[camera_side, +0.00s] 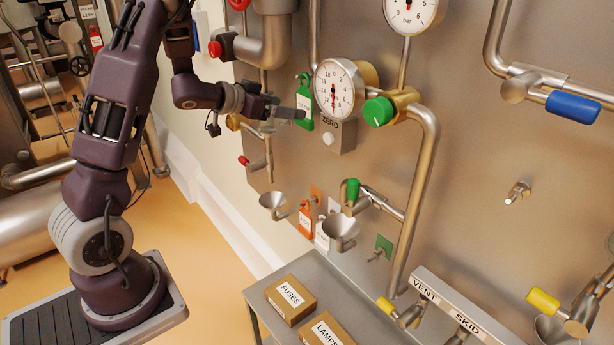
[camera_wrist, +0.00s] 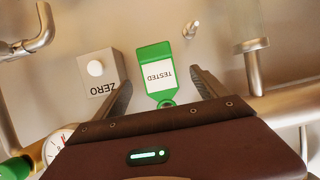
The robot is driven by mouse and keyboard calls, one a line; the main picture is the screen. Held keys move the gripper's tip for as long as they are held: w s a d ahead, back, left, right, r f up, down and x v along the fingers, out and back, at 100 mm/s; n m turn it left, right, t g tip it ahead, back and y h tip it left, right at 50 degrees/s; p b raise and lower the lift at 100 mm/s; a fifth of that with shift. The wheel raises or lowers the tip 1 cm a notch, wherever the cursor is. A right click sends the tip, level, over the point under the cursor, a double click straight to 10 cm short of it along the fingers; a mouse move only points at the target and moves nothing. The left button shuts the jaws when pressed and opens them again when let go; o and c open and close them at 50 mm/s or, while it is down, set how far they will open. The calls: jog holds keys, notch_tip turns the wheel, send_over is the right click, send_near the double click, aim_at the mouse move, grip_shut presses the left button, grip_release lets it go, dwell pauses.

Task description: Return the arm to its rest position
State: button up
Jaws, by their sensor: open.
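My gripper (camera_side: 298,113) is at the upper middle of the side view, held out from my arm towards the steel panel (camera_side: 470,140). In the wrist view, its two fingers (camera_wrist: 162,80) are spread apart. A green tag (camera_side: 305,96) with a white label stands just by the fingertips. In the wrist view the tag (camera_wrist: 155,72) reads TESTED upside down and shows between the fingers, with a gap on each side. What the tag hangs on is hidden behind my gripper.
A gauge (camera_side: 338,88) and the ZERO button box (camera_side: 335,138) are close right of my gripper. Pipes, a green knob (camera_side: 379,111) and funnels (camera_side: 341,230) project from the panel. Boxes marked FUSES (camera_side: 290,300) and LAMPS (camera_side: 325,331) sit below. Open floor (camera_side: 215,270) lies left.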

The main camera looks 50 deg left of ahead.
jog(key=s+d+r+n+g+y, duration=0.2)
jog(key=s+d+r+n+y, duration=0.15)
jog(key=s+d+r, duration=0.45)
jog(key=s+d+f+m+g+h, duration=0.1)
jog(key=s+d+m+g+h, duration=0.1)
jog(key=s+d, duration=0.6)
jog(key=s+d+f+m+g+h, duration=0.1)
jog(key=s+d+g, duration=0.3)
jog(key=s+d, duration=0.5)
jog(key=s+f+h, duration=0.1)
jog(key=s, duration=0.3)
jog(key=shift+s+f+m, duration=0.15)
jog(key=shift+s+m, duration=0.2)
jog(key=shift+s, duration=0.05)
jog(key=shift+a, duration=0.1)
